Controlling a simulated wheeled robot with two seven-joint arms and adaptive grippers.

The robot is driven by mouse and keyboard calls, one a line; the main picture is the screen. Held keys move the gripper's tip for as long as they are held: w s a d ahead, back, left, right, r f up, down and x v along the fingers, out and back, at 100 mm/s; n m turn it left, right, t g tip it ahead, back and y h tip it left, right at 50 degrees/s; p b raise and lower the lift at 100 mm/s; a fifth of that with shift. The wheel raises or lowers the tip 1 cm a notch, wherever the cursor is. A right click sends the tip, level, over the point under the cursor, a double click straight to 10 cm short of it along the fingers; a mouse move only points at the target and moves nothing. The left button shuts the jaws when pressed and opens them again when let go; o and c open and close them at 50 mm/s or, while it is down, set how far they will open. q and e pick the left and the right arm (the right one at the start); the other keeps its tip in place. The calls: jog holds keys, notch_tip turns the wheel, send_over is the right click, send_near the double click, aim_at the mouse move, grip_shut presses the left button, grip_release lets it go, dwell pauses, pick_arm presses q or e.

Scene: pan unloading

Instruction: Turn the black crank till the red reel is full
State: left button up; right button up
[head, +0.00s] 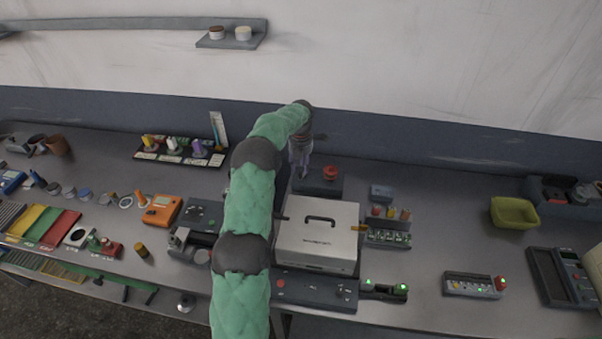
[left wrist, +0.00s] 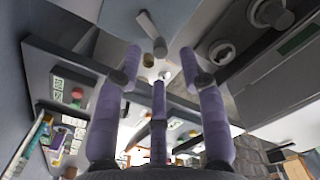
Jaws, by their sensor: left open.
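My left gripper (head: 302,170) is at the back of the bench, behind the white case, pointing down. In the left wrist view its purple fingers (left wrist: 160,85) are spread and nothing is clearly held between them. A round red part (head: 331,172) sits on a dark box (head: 318,185) just right of the gripper; I cannot tell whether it is the red reel. A pale rod-like part (left wrist: 152,35) shows beyond the fingers in the left wrist view, unidentified. I cannot make out a black crank in either view. My right gripper is not in view.
The white case (head: 317,240) with a black handle stands in front of the gripper. An orange device (head: 162,210) and coloured panels lie left. A yellow-green bin (head: 514,213) stands right. The bench around (head: 450,220) is clear.

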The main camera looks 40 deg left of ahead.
aim_at(300, 173)
pick_arm(q)
jog(key=shift+f, duration=2.2)
grip_shut()
